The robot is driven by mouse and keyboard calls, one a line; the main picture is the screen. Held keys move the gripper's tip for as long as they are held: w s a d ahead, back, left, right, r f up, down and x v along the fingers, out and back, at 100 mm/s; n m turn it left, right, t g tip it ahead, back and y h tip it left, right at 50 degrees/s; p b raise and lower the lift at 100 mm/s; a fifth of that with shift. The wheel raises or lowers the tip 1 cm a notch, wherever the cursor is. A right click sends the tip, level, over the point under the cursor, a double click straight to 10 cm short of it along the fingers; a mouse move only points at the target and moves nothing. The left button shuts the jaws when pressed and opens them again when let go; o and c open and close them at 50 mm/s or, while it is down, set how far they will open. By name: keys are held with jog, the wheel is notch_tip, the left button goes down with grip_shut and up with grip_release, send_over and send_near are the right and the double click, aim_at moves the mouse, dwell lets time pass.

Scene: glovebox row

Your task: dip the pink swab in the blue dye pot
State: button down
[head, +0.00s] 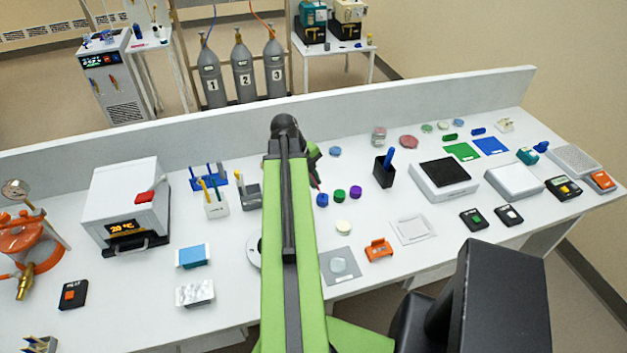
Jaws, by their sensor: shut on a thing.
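My gripper (316,176) is mostly hidden behind my green arm, with a little of it showing to the right of the arm's far end. It is shut on a thin, dark pinkish stick, the pink swab (318,185), which points down toward the blue dye pot (322,200). The swab's lower end is at or just above the pot; I cannot tell whether it is inside. The blue pot stands upright just right of my arm. A green pot (340,195) and a purple pot (355,192) stand beside it to the right.
A cream round piece (343,227) lies in front of the pots. A black holder with a blue item (384,175) stands to their right. Left of my arm are a white holder with sticks (216,207) and a white heater box (125,205). A low wall (420,105) closes the bench's back.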

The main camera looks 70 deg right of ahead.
jog(key=shift+r, duration=0.1)
notch_tip(320, 180, up, 7)
jog(key=p, duration=0.7)
